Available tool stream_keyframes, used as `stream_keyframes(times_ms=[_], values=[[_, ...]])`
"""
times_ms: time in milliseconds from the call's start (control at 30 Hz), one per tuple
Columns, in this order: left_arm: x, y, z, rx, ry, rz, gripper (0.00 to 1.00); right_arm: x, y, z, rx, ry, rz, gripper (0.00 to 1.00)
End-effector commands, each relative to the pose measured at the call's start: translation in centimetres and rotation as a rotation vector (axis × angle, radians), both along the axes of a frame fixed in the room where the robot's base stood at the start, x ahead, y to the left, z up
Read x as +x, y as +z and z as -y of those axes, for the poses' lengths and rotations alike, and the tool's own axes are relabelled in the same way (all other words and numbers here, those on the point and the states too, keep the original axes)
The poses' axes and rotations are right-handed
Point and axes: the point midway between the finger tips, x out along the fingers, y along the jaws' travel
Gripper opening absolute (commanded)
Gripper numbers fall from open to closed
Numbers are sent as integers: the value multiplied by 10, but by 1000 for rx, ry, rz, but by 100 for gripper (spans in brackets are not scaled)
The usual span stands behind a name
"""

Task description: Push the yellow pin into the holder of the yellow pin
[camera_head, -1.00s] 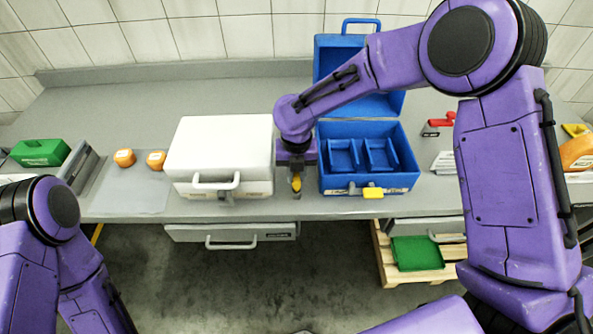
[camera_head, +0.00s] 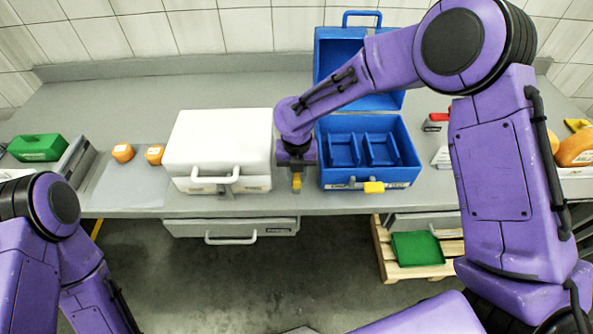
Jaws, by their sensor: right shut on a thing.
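My right gripper (camera_head: 297,178) points down at the front of the counter, in the gap between the white case and the blue case. It is shut on a small yellow piece, which I take as the yellow pin (camera_head: 297,184); the jaws hide part of it. The pin is near the counter's front edge; I cannot tell whether its lower end touches anything. I cannot make out the pin's holder for certain. Another yellow piece (camera_head: 374,188) sits at the front of the open blue case (camera_head: 412,168). My left gripper is out of view.
The closed white case (camera_head: 220,140) stands close to the left of my right gripper. Two orange items (camera_head: 123,152) and a green box (camera_head: 38,148) are farther left. A green tray (camera_head: 417,248) lies on a pallet below. The back of the counter is clear.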

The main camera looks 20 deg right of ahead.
Motion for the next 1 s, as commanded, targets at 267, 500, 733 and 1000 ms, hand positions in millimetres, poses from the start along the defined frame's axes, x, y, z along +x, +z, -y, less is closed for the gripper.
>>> stream_keyframes(times_ms=[267,500,733,1000], values=[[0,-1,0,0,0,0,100,0,-2,0,0,0,0,52],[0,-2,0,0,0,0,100,0,2,0,1,0,1,52],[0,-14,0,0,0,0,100,1,48,0,3,0,5,52],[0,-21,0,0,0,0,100,1,98,0,2,-1,2,52]])
